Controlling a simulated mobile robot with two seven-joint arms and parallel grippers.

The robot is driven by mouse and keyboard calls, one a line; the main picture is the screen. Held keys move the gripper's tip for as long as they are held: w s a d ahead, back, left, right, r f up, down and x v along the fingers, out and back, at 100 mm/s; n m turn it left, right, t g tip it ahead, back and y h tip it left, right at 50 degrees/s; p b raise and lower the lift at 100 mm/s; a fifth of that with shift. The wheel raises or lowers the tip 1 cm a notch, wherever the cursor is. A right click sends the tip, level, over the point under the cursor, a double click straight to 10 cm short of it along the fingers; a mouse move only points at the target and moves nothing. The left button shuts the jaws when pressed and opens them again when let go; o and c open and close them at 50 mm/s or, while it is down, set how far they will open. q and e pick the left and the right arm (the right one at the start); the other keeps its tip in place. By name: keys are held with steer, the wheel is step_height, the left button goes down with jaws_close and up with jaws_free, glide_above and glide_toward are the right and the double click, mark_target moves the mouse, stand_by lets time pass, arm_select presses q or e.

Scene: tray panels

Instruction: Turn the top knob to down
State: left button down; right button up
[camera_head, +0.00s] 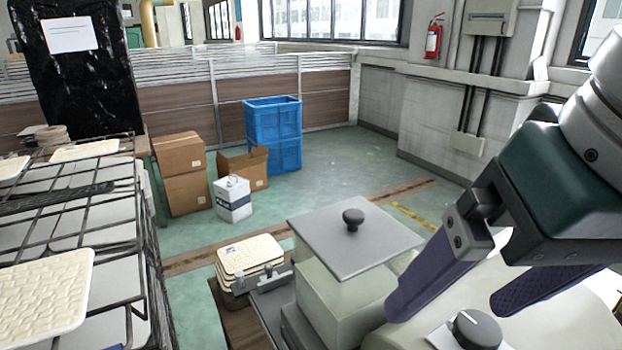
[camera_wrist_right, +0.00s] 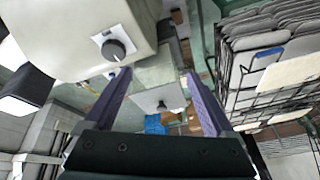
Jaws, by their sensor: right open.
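A dark round knob (camera_head: 476,329) sits on a small white plate on a pale machine housing, at the bottom right of the head view. A light pointer mark shows on its upper left rim. The knob also shows in the right wrist view (camera_wrist_right: 114,50), left of the fingers. My right gripper (camera_head: 452,300) is open and empty, its purple fingers spread above and around the knob's area in the head view. In the wrist view the gripper (camera_wrist_right: 158,74) is apart from the knob, which lies outside the left finger. My left gripper is out of view.
A grey square plate with a black round handle (camera_head: 353,219) stands left of my right gripper. Cream woven trays (camera_head: 250,255) are stacked beside it. A wire rack (camera_head: 150,230) with trays fills the left. Boxes and a blue crate (camera_head: 272,135) stand on the floor behind.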

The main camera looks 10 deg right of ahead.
mark_target(480, 327)
steer(key=w+d+f+m+h+b, duration=0.1)
steer(key=d+f+m+h+b, duration=0.1)
steer(key=d+m+h+b, duration=0.3)
steer(key=w+d+f+b, duration=0.1)
steer(key=f+b, duration=0.1)
steer(key=w+f+y+b, duration=0.1)
steer(key=f+b, duration=0.2)
steer(key=d+f+n+y+b, duration=0.1)
steer(key=f+b, duration=0.1)
steer(key=b, duration=0.1)
steer(key=shift+w+d+f, duration=0.25)
steer(key=shift+w+d, duration=0.05)
steer(key=shift+w, duration=0.1)
arm_select(q)
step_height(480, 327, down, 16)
steer(key=b, duration=0.1)
arm_select(e)
steer(key=shift+w+d+f, duration=0.15)
steer(key=shift+w+f, duration=0.15)
steer(key=shift+f, duration=0.2)
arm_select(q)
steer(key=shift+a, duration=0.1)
arm_select(e)
steer(key=shift+r, duration=0.1)
steer(key=c, duration=1.4)
